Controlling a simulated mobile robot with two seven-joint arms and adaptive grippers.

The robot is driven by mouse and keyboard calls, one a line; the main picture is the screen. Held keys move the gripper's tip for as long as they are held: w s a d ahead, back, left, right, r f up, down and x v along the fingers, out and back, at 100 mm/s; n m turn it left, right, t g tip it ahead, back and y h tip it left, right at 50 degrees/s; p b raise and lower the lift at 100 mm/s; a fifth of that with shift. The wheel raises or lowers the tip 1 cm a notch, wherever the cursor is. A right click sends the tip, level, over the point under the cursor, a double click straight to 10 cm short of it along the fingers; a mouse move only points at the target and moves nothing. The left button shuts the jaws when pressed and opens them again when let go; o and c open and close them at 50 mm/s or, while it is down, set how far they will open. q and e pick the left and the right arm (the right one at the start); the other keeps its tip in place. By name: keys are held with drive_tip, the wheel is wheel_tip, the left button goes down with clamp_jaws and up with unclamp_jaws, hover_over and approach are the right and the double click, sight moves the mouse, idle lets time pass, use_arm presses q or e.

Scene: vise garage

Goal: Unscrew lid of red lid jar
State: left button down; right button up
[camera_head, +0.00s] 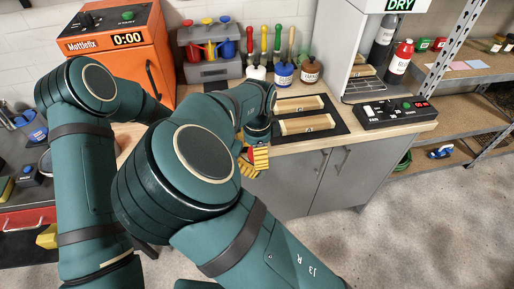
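A small jar with a red lid (423,44) stands on the upper shelf at the right. It is small in the picture. A similar green-lidded one (438,44) stands beside it. My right arm reaches over the counter's front edge at the picture's middle. Yellow and red parts (257,160) show below its wrist. They are partly hidden, and I cannot tell whether they are gripper fingers or a thing held. My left arm comes in from the left and runs behind my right arm, which hides its gripper. Both arms are well away from the red-lidded jar.
Wooden blocks (309,123) lie on a black mat on the counter. A drying unit (352,50), a red bottle (398,65) and a control box (395,113) are at the right.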

drive_tip(key=c, duration=1.3)
drive_tip(key=shift+n, duration=1.7)
drive_tip(key=o, duration=1.3)
drive_tip(key=shift+c, duration=0.2)
drive_tip(key=shift+o, duration=0.2)
drive_tip(key=shift+r, duration=2.3)
wheel_tip(320, 180, up, 2)
drive_tip(key=shift+d+r+m, duration=0.1)
drive_tip(key=shift+m, duration=1.1)
drive_tip(key=shift+s+r+m, duration=0.1)
drive_tip(key=shift+r+m, duration=0.3)
drive_tip(key=shift+m, duration=0.1)
drive_tip(key=shift+f, duration=3.8)
